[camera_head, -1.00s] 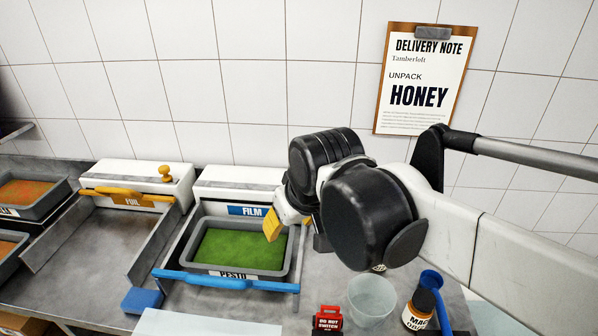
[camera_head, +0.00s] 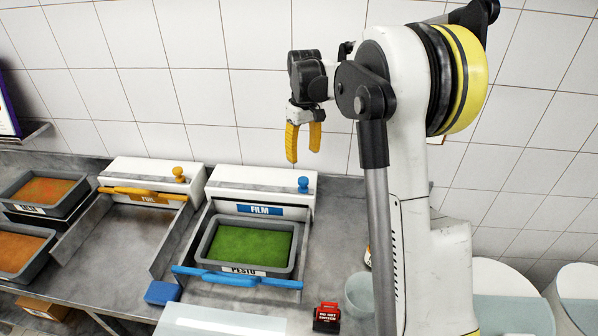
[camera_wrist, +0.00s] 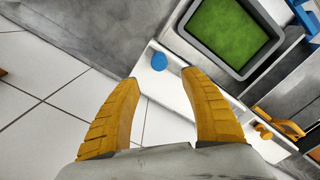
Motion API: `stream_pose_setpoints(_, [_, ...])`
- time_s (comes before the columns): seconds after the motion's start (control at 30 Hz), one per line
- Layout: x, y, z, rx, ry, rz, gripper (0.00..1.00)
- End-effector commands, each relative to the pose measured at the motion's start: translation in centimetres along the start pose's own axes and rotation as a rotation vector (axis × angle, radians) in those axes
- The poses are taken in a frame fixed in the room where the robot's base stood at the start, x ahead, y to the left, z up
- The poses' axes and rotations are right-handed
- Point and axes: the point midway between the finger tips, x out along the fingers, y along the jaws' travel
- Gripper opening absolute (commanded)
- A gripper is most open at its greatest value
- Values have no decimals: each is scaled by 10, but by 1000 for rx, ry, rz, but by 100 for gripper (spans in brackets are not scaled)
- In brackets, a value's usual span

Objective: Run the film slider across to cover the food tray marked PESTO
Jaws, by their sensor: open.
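The grey food tray marked PESTO (camera_head: 237,271), filled with green, sits in the FILM station; it also shows in the wrist view (camera_wrist: 262,68). A blue bar with a handle (camera_head: 235,279) lies across the station's front, just before the tray. The white FILM housing (camera_head: 240,178) stands behind the tray. A blue knob (camera_head: 303,185) stands at the right end of its top. My gripper (camera_head: 304,150) is open and empty, pointing down above the knob's end of the housing. In the wrist view the knob (camera_wrist: 159,61) appears between the tips of my gripper (camera_wrist: 158,77), apart from them.
The FOIL station (camera_head: 143,197) with a yellow bar and knob is at left. Trays with orange food (camera_head: 42,190) stand further left. The tiled wall is close behind.

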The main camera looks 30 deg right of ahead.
Motion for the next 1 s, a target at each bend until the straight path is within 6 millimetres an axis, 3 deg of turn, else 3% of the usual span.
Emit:
stream_pose_setpoints(0.17, [13,4,-2,-3,-9,-4,53])
stream_pose_setpoints(0.63, [97,3,-2,-3,-8,-4,53])
stream_pose_setpoints(0.8, [110,3,-1,-2,-7,-4,53])
stream_pose_setpoints(1.0, [111,3,-1,-2,-7,-4,53])
